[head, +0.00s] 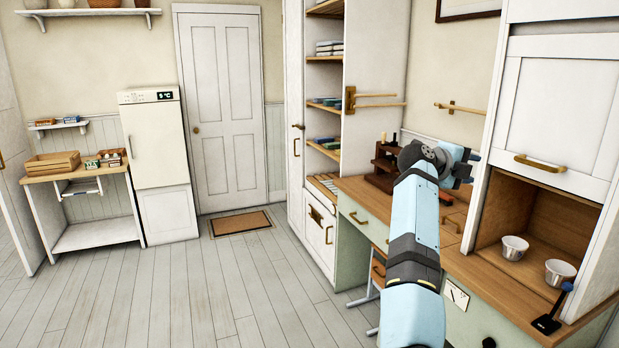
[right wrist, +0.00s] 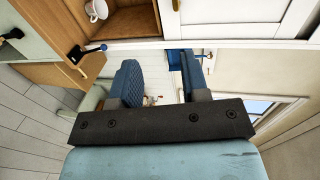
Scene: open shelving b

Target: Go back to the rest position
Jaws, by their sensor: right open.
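My right arm reaches up from the bottom of the head view over the wooden counter (head: 345,186). My right gripper (head: 465,168) is at its far end, held above the counter and left of the open cabinet niche. In the right wrist view its two blue padded fingers stand apart, and the gap between them (right wrist: 160,78) holds nothing. My left gripper and left arm are not in view.
Tall shelving (head: 372,75) stands behind the counter. The wooden floor (head: 240,285) at left is clear.

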